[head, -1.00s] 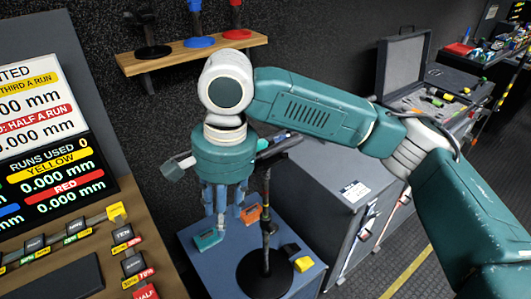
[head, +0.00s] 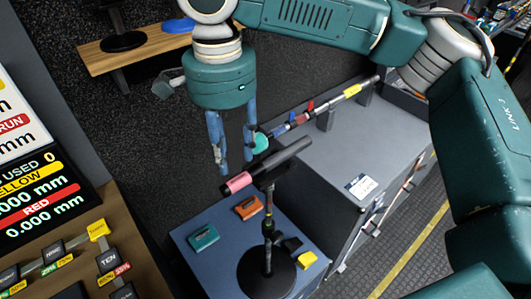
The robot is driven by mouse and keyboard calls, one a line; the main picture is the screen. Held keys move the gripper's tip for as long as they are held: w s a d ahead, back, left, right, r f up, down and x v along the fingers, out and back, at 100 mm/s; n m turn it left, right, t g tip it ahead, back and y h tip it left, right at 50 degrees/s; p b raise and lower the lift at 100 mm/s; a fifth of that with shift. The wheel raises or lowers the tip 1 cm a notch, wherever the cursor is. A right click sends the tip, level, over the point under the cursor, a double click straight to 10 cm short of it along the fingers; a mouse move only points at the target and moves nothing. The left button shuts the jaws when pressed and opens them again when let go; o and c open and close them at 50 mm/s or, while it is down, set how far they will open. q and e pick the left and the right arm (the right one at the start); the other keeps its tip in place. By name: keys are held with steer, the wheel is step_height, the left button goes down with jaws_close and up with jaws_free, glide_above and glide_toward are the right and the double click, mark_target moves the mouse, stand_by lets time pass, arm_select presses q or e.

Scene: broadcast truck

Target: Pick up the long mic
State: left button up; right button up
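A long dark mic (head: 285,158) with a pink band near its left end rests on top of a black stand (head: 268,225) with a round base. A second long, thin rod (head: 330,104) with coloured bands and a teal tip lies on supports on the grey case; I cannot tell which of the two the task means. My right gripper (head: 237,163) points down with its two blue fingers apart and nothing between them. Its fingertips are near the pink-banded left end of the mic in the picture; whether they touch it is unclear. My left gripper is out of view.
A grey case (head: 350,150) stands behind right. A wooden shelf (head: 150,45) and a scoreboard panel (head: 50,180) are at left.

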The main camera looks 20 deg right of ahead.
mark_target(238, 183)
steer(key=f, duration=0.1)
steer(key=s+f, duration=0.1)
steer(key=f, duration=0.1)
steer(key=shift+f+p, duration=0.25)
steer(key=shift+p, duration=0.1)
steer(key=f, duration=0.1)
steer(key=f+p, duration=0.1)
steer(key=f, duration=0.1)
steer(key=f+p, duration=0.1)
steer(key=f, duration=0.1)
steer(key=shift+w+d, duration=0.2)
steer(key=shift+d, duration=0.1)
steer(key=shift+f, duration=0.1)
steer(key=shift+c, duration=1)
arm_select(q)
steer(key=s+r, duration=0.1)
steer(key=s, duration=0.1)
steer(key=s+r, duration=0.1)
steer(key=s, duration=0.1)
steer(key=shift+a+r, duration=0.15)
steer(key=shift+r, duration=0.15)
arm_select(e)
jaws_close()
